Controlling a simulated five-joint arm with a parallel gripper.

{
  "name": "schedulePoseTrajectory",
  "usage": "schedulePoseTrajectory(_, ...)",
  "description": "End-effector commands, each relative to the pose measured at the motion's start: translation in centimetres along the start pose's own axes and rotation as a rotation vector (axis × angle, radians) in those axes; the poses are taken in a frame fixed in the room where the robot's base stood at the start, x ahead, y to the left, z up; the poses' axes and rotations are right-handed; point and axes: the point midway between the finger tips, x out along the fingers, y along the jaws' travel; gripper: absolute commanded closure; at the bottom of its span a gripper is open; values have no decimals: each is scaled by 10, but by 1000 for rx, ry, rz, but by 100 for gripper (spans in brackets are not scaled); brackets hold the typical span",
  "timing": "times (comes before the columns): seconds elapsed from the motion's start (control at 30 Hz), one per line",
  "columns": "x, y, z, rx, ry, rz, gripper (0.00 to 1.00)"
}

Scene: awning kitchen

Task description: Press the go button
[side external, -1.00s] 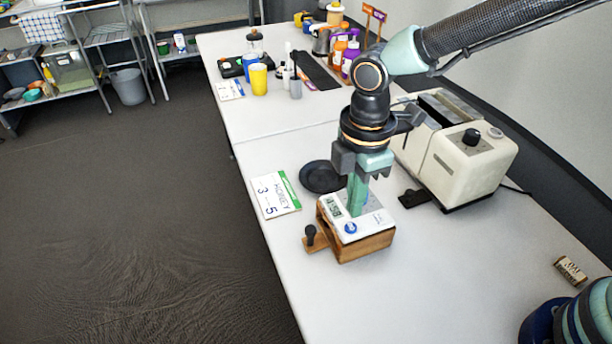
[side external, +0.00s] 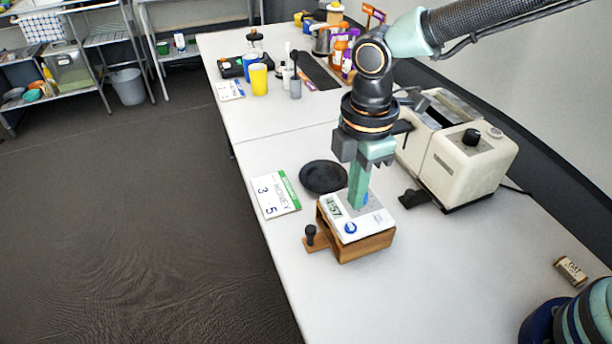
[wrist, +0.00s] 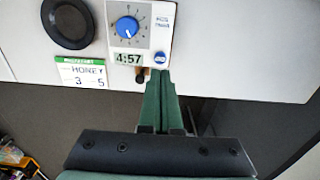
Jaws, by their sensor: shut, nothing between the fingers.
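The timer box has a wooden body (side external: 365,247) and a white top, which also shows in the wrist view (wrist: 142,12). Its display (side external: 333,207) reads 4:57, also in the wrist view (wrist: 128,58). A round blue button (side external: 350,228) sits at the near corner of the top; in the wrist view the blue button (wrist: 160,58) is right of the display. A blue dial (wrist: 127,27) is mostly hidden by my fingers in the side view. My gripper (side external: 357,207) is shut and empty, fingers pointing down over the top, behind the button. In the wrist view, its tips (wrist: 164,74) appear just below the button.
A black plate (side external: 322,177) and a honey card (side external: 275,194) lie left of the box. A cream toaster (side external: 460,165) stands to the right. A black-knobbed wooden lever (side external: 311,237) juts from the box's left side. The table in front is clear.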

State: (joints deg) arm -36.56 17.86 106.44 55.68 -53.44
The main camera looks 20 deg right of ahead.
Motion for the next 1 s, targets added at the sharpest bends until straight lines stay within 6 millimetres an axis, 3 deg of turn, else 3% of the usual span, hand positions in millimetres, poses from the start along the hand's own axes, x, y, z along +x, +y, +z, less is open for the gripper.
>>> schedulePoseTrajectory(1.0,-21,0,0,0,1,1,100)
